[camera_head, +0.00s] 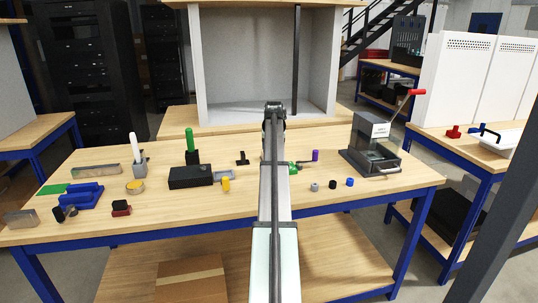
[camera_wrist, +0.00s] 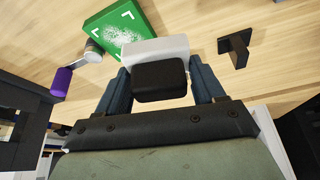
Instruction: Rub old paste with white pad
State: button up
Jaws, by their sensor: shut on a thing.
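In the wrist view my gripper (camera_wrist: 160,85) is shut on the black handle of the white pad (camera_wrist: 155,50). The white pad lies across the far side of the handle, between and beyond the fingertips. Just past it is a green plate (camera_wrist: 103,22) with white corner marks and a speckled pale patch, the old paste (camera_wrist: 121,38). The pad overlaps the plate's near edge in the picture; I cannot tell whether they touch. In the head view my arm hides the gripper and the pad, and only a bit of the green plate (camera_head: 293,168) shows beside it.
A purple-handled tool (camera_wrist: 62,80) lies left of the plate, and a small black stand (camera_wrist: 236,48) stands at right. On the table are a black block (camera_head: 190,177), a blue holder (camera_head: 82,197), several small cylinders and a lever press (camera_head: 372,145). A grey open cabinet stands behind.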

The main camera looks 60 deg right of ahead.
aim_at(291, 163)
jog(key=shift+s+d+f+m+g+h, duration=0.15)
jog(key=shift+d+f+m+g, duration=0.3)
jog(key=shift+f+m, duration=0.55)
jog(key=shift+s+d+f+m+g+h, duration=0.15)
jog(key=shift+d+f+m+g, duration=0.25)
jog(key=shift+f+m, duration=0.6)
jog(key=shift+s+d+f+m+g, duration=0.15)
jog(key=shift+d+f+m+g, duration=0.3)
jog(key=shift+f+m, duration=0.55)
jog(key=shift+s+d+f, duration=0.4)
jog(key=shift+d+f, duration=0.1)
jog(key=shift+f, duration=0.2)
jog(key=shift+c, duration=0.3)
jog(key=shift+s+d+r, duration=0.1)
jog(key=shift+s+d, duration=2)
jog(key=shift+d, duration=0.05)
jog(key=shift+w+a, duration=2.45)
jog(key=shift+a, duration=0.1)
jog(key=shift+w+d, duration=0.2)
jog(key=shift+w, duration=0.1)
jog(key=shift+s+d, duration=2.4)
jog(key=shift+a, duration=0.1)
jog(key=shift+w+a, duration=0.25)
jog(key=shift+w, duration=0.05)
jog(key=shift+w+a, duration=2.15)
notch_tip(291, 163, up, 8)
